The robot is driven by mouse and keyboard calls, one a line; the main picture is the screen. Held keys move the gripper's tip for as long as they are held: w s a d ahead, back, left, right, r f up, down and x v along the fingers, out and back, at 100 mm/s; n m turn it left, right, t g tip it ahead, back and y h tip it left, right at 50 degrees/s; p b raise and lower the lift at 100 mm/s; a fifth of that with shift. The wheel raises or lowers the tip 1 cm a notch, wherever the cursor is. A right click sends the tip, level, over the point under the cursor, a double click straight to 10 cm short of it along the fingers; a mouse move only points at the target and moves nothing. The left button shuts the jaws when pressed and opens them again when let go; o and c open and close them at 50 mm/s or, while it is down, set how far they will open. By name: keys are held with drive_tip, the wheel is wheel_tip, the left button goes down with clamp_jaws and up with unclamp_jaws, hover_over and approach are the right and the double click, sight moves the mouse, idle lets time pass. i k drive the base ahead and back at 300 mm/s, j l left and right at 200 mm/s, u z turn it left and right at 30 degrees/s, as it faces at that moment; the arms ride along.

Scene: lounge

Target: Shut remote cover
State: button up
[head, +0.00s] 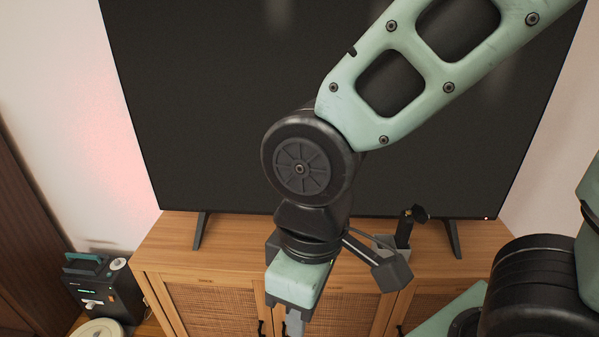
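My gripper (294,323) hangs in front of the wooden cabinet, near the bottom of the head view. Its fingers are mostly hidden by its pale green housing and the picture's lower edge, so I cannot tell whether it is open or shut. A small black upright object (404,230) stands on the cabinet top to the right of my gripper, with a wider dark part at its top. I cannot tell whether it is the remote or its cover. A small grey piece (384,240) shows beside it, partly hidden by my wrist. No remote cover is clearly recognisable.
A large dark television (210,110) stands on the wooden cabinet (170,240), behind my arm. The cabinet has woven door panels (212,308) and dark handles. A dark machine (105,285) and a round pale device (96,329) are at the lower left.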

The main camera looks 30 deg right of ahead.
sight(421, 216)
drive_tip(key=k+l, duration=0.15)
drive_tip(key=l, duration=0.2)
drive_tip(key=k+l, duration=0.2)
drive_tip(key=l, duration=0.2)
drive_tip(key=k+l, duration=0.15)
drive_tip(key=l, duration=0.2)
drive_tip(key=k+l, duration=0.2)
drive_tip(key=l, duration=0.15)
drive_tip(key=k+l, duration=0.15)
drive_tip(key=l, duration=0.2)
drive_tip(key=z, duration=0.05)
